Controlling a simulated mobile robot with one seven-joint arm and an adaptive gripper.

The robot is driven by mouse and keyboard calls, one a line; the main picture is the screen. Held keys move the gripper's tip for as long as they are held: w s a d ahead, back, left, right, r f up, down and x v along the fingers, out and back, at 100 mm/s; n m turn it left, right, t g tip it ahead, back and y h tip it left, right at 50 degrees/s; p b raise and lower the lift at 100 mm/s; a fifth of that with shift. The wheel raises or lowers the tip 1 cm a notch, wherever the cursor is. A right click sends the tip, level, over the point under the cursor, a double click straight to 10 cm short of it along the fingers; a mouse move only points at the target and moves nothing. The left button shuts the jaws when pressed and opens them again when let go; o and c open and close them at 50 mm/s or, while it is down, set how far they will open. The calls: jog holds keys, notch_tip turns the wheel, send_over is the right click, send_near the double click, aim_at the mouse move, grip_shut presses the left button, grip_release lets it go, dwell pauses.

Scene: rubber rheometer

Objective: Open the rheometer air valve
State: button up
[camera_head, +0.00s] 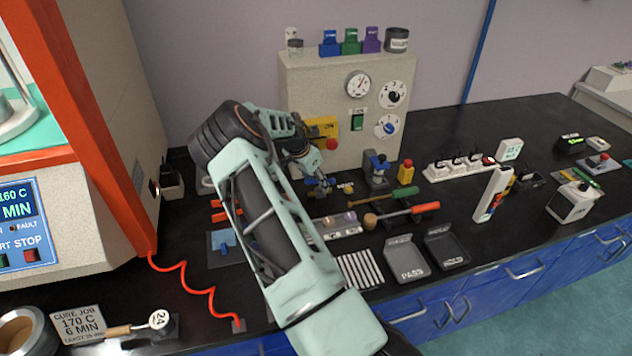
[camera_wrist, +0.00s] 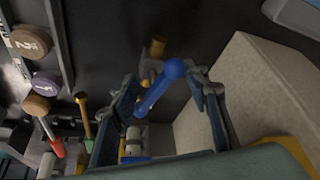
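The air valve shows in the wrist view as a blue lever (camera_wrist: 158,87) with a rounded end, above metal and brass fittings (camera_wrist: 133,140). In the wrist view my gripper (camera_wrist: 168,100) is open, with one finger on each side of the lever. I see dark gaps beside the lever, and cannot tell whether either finger touches it. In the head view my gripper (camera_head: 312,170) is low in front of the beige control cabinet (camera_head: 300,90). Small blue parts (camera_head: 319,184) show just below it, and my arm hides much of the area.
A yellow box (camera_head: 322,127) with a red knob is on the cabinet front close to my wrist. A blue clamp-like device (camera_head: 376,168) and a yellow block (camera_head: 405,172) stand to the right. Tools with green (camera_head: 404,192) and red handles lie in front.

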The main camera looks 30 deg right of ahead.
grip_shut()
jog(key=shift+r, duration=0.1)
jog(key=shift+w+b, duration=0.15)
jog(key=shift+b, duration=0.25)
jog(key=c, duration=0.9)
grip_release()
jog(key=n+t+b, duration=0.1)
jog(key=n+b, duration=0.1)
jog(key=shift+n, duration=0.4)
jog(key=shift+a+y, duration=0.25)
jog(key=shift+y, duration=0.05)
jog(key=o, duration=1.1)
jog(key=shift+a, duration=0.2)
